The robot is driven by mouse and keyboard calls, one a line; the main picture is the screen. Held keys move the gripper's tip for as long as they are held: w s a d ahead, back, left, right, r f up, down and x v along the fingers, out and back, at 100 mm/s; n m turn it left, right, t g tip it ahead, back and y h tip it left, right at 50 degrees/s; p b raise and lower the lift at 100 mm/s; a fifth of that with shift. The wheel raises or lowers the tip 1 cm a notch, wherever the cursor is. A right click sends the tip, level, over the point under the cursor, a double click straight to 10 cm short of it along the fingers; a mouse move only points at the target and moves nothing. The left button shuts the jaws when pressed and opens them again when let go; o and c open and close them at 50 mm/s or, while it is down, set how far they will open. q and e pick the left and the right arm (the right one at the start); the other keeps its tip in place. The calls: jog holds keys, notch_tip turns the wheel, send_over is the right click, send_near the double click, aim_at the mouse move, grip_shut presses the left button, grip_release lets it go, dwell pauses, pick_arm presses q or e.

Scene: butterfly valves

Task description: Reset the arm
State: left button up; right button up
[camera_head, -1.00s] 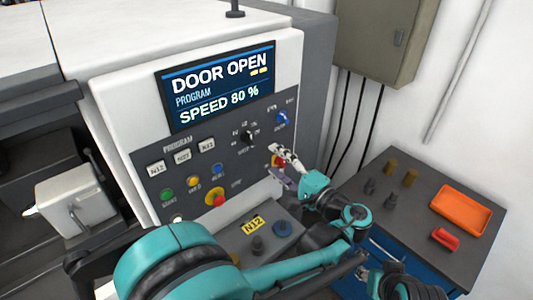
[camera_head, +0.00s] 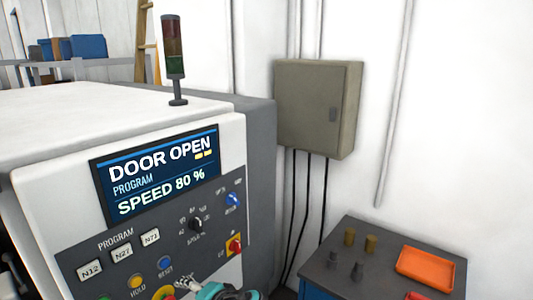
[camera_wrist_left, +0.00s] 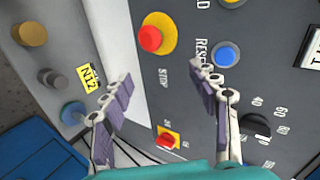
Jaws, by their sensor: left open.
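My left gripper (camera_head: 190,284) shows only in part at the bottom edge of the head view, in front of the lower control panel (camera_head: 75,262). It is below and left of the red-and-yellow rotary switch (camera_head: 235,245). In the left wrist view my left gripper (camera_wrist_left: 160,82) has its two fingers wide apart with nothing between them. The red stop button (camera_wrist_left: 150,38) is ahead of the fingers, and the red switch (camera_wrist_left: 168,139) appears low between them. My right gripper is not in view.
The screen (camera_head: 155,175) reads DOOR OPEN and SPEED 80 %. A speed knob (camera_head: 195,223) and blue knob (camera_head: 232,199) are on the panel. A table (camera_head: 385,258) with an orange tray (camera_head: 425,268) stands at right, below a wall cabinet (camera_head: 318,108).

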pick_arm(q)
jog(key=s+d+f+n+h+b, duration=0.1)
jog(key=s+f+n+h+b, duration=0.5)
jog(key=s+f+h, duration=0.3)
jog(key=shift+s+f+b, duration=0.55)
jog(key=shift+s+f, duration=1.65)
jog(key=shift+f, duration=1)
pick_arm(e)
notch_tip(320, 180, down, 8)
pick_arm(q)
jog(key=shift+d, duration=0.1)
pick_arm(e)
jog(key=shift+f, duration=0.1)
